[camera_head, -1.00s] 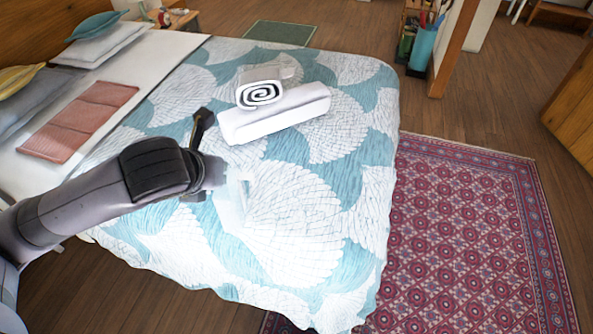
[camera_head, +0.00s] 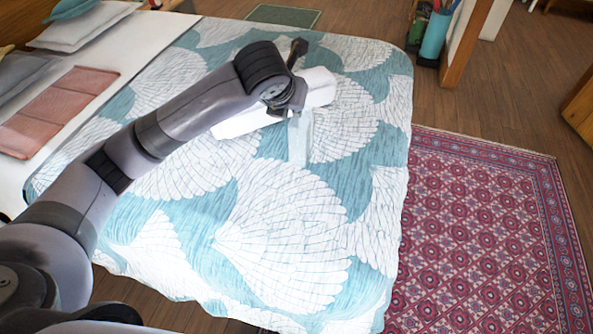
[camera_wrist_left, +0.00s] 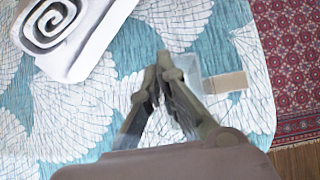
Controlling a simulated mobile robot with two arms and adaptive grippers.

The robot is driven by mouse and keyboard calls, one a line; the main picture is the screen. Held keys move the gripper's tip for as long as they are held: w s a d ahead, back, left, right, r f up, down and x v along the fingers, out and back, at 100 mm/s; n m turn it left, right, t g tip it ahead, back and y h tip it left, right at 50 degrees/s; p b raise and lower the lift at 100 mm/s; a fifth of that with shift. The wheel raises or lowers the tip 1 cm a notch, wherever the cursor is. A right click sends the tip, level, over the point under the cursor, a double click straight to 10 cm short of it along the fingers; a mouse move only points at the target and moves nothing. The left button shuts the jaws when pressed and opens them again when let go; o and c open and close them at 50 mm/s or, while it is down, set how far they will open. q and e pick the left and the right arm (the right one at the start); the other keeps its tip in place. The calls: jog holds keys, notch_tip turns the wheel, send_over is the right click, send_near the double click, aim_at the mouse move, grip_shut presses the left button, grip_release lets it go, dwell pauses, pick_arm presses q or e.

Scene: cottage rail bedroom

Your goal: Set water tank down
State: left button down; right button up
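The water tank is a clear, see-through container (camera_head: 299,138) below and beside the end of my left arm in the head view. In the left wrist view the tank (camera_wrist_left: 192,72) is just right of the fingertips, with a tan strip (camera_wrist_left: 226,82) at its right. My left gripper (camera_wrist_left: 165,62) has its fingertips together at the tank's edge and holds it over the bed. In the head view my left gripper (camera_head: 298,98) partly hides the tank. I cannot tell whether the tank touches the quilt. My right gripper is not in view.
The bed's teal and white quilt (camera_head: 285,235) is clear at the front. White towels (camera_head: 240,123) lie behind my left arm; a rolled one (camera_wrist_left: 50,22) shows in the left wrist view. A red patterned rug (camera_head: 480,220) lies right of the bed. Pillows (camera_head: 85,25) are at the upper left.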

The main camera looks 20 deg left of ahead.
aim_at(295, 146)
pick_arm(q)
notch_tip(295, 146, down, 12)
jog(key=shift+f, duration=0.5)
notch_tip(295, 146, down, 4)
jog(key=shift+r, duration=0.1)
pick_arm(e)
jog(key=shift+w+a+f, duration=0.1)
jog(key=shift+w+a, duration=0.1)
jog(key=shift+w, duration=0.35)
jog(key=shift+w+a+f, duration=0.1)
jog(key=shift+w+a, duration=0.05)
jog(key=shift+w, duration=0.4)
pick_arm(q)
jog(key=shift+f, duration=0.2)
jog(key=c, duration=1.8)
grip_release()
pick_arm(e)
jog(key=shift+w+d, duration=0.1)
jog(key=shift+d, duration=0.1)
pick_arm(q)
jog(key=shift+r+b, duration=0.1)
jog(key=shift+b, duration=0.2)
